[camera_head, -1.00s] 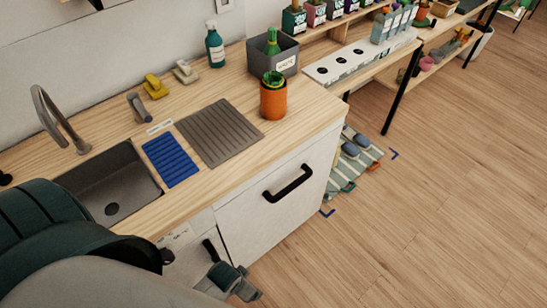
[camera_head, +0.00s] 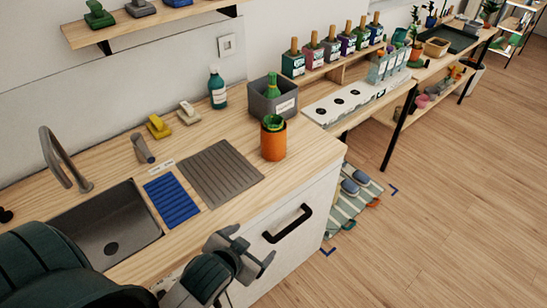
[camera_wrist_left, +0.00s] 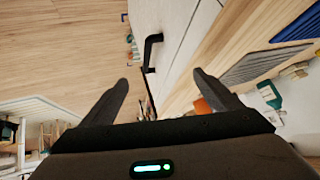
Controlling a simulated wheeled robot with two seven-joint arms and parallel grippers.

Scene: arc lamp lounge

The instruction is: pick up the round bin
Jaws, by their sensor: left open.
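The round bin (camera_head: 273,143) is an orange cylinder standing upright on the wooden counter, near its right front corner. Something green sticks out of its top. My left gripper (camera_head: 248,250) is open and empty in front of the counter, below and apart from the bin, near the cabinet's black handle. In the left wrist view my left gripper (camera_wrist_left: 160,78) has its fingers spread with nothing between them. An orange patch, likely the bin (camera_wrist_left: 202,107), shows there, partly hidden by the right finger. My right gripper is not in view.
A grey square bin (camera_head: 262,104) holding a green bottle stands behind the round bin. A ribbed grey mat (camera_head: 220,174), blue mat (camera_head: 171,199) and sink (camera_head: 100,228) lie to the left. A teal bottle (camera_head: 217,88) stands by the wall. The floor at right is largely clear.

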